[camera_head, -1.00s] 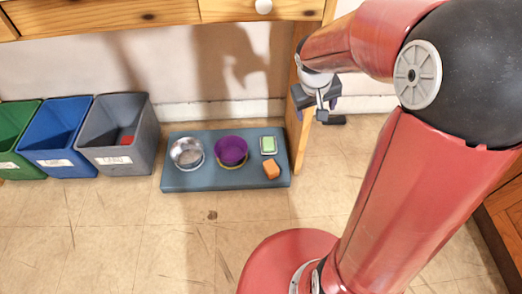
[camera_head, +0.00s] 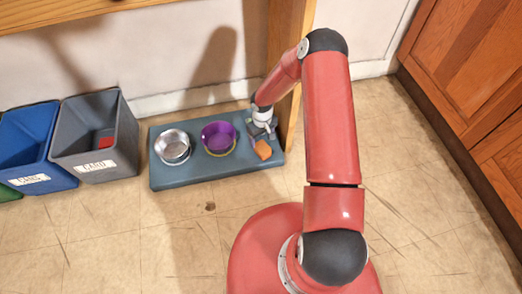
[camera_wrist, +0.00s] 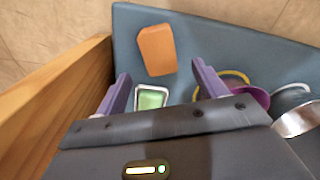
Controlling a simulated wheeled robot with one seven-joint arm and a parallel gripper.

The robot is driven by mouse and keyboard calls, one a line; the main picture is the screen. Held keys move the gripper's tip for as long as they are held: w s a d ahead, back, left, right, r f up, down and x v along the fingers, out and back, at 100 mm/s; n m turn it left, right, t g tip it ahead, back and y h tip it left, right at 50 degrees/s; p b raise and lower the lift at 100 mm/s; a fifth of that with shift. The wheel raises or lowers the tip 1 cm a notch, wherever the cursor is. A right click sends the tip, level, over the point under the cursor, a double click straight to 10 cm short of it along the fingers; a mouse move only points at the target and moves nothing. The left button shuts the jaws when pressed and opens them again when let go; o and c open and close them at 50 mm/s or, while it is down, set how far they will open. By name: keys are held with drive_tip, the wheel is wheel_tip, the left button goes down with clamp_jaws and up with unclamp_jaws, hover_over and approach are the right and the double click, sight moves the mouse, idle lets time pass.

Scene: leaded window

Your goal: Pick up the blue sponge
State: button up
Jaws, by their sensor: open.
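I see no blue sponge in these frames. A green block (camera_wrist: 151,100), perhaps a sponge, sits in a small pale-rimmed dish (camera_wrist: 165,90) on the blue-grey mat. In the wrist view it lies between my gripper's fingers, seen from above; I cannot tell the height gap. In the head view my gripper (camera_head: 264,131) hides it. My gripper (camera_wrist: 160,72) is open and empty, with two purple fingers apart. An orange block (camera_wrist: 156,50) lies on the mat just beyond the fingertips; it also shows in the head view (camera_head: 263,150).
The blue-grey mat (camera_head: 205,177) also bears a metal bowl (camera_head: 172,147) and a purple bowl (camera_head: 218,138). A wooden table leg (camera_wrist: 75,95) stands close beside my gripper. Grey (camera_head: 97,140) and blue (camera_head: 27,150) bins stand left. Open floor lies in front.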

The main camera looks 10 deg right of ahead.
sight(263, 147)
drive_tip(key=f, duration=0.7)
drive_tip(key=shift+s+d+f+b, duration=0.1)
drive_tip(key=shift+s+f+b, duration=0.1)
drive_tip(key=shift+b, duration=0.15)
drive_tip(key=shift+r, duration=0.1)
drive_tip(key=c, duration=1.1)
wheel_tip(263, 147, up, 20)
drive_tip(key=shift+p, duration=1.25)
